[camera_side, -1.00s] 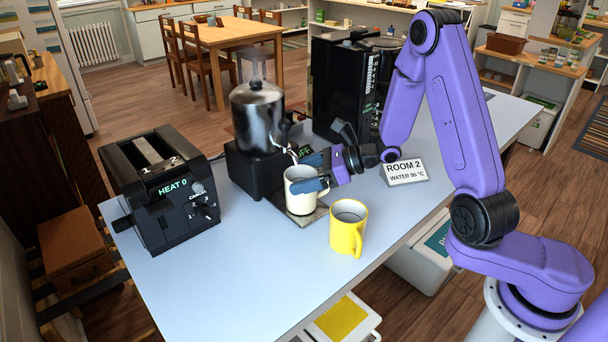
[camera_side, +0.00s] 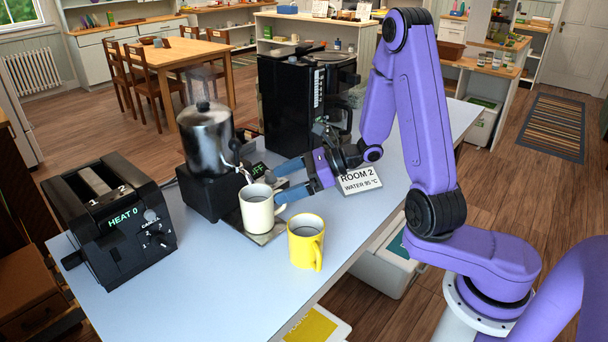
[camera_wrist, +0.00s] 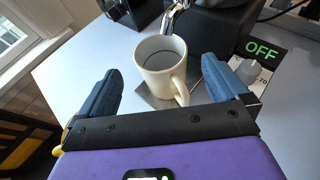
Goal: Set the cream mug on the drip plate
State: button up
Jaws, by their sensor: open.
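The cream mug (camera_side: 257,209) stands upright on the drip plate (camera_side: 268,236), under the tap of the silver urn. In the wrist view the mug (camera_wrist: 162,64) sits beyond my fingertips with its handle towards me, and part of the drip plate (camera_wrist: 196,80) shows beside it. My gripper (camera_side: 290,187) is open and empty, to the right of the mug in the side view. In the wrist view its blue fingers (camera_wrist: 160,85) are spread wide, and the mug is not held. The mug hides part of the plate.
A yellow mug (camera_side: 305,242) stands close to the plate, near the table's front edge. The urn (camera_side: 205,135) on its black base is behind the plate. A black toaster (camera_side: 110,220) is at left, a black machine (camera_side: 300,105) behind, and a sign (camera_side: 358,180) beside my gripper.

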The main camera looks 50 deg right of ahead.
jog(key=v, duration=0.5)
jog(key=s+a+n+g, duration=0.1)
jog(key=a+n, duration=0.1)
jog(key=s+a+n+g+y, duration=0.1)
jog(key=a+n+g, duration=0.1)
jog(key=s+a+n+g+y, duration=0.1)
jog(key=a+n+g, duration=0.1)
jog(key=shift+s+r, duration=0.1)
jog(key=shift+r, duration=0.05)
jog(key=s+a+n+g+h, duration=0.2)
jog(key=s+a+n+g, duration=0.2)
jog(key=s+n+g, duration=0.4)
jog(key=s+d+n+t+h, duration=0.1)
jog(key=s+d+n+h, duration=0.1)
jog(key=s+n+h, duration=0.2)
jog(key=s+d+r+n+t+h, duration=0.1)
jog(key=s+n+h, duration=0.4)
jog(key=n, duration=1.6)
jog(key=s+d+t, duration=0.1)
jog(key=s+d, duration=0.1)
jog(key=s, duration=0.3)
jog(key=shift+s+r+n+t, duration=0.2)
jog(key=shift+r+n+t, duration=0.05)
jog(key=shift+n+t, duration=0.05)
